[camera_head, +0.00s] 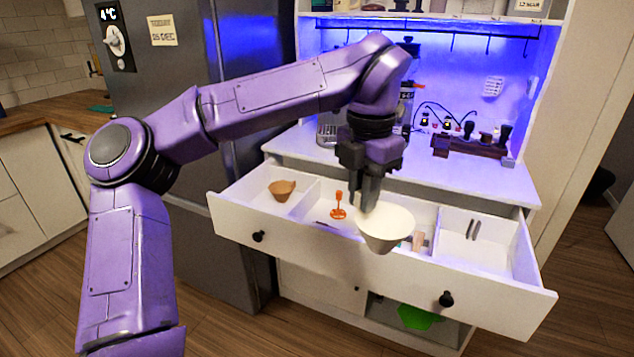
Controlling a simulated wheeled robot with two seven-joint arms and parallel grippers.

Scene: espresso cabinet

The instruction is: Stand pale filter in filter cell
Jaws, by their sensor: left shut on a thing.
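The pale filter (385,232), a cream cone with its wide mouth upward, is in my left gripper (369,203). The fingers are shut on its rim at the back left side. The filter hangs over the open drawer (330,238), in front of its middle part, and overlaps the front wall in the picture. A brown filter (282,190) stands in the drawer's left cell (253,200), which has bare floor around it. My right gripper does not show.
An orange tool (339,207) stands in the cell right of the left divider (303,200). Small items lie partly hidden behind the pale filter. The right cell (490,258) holds two dark thin pieces. A coffee machine and a dark rack (468,146) stand on the counter behind.

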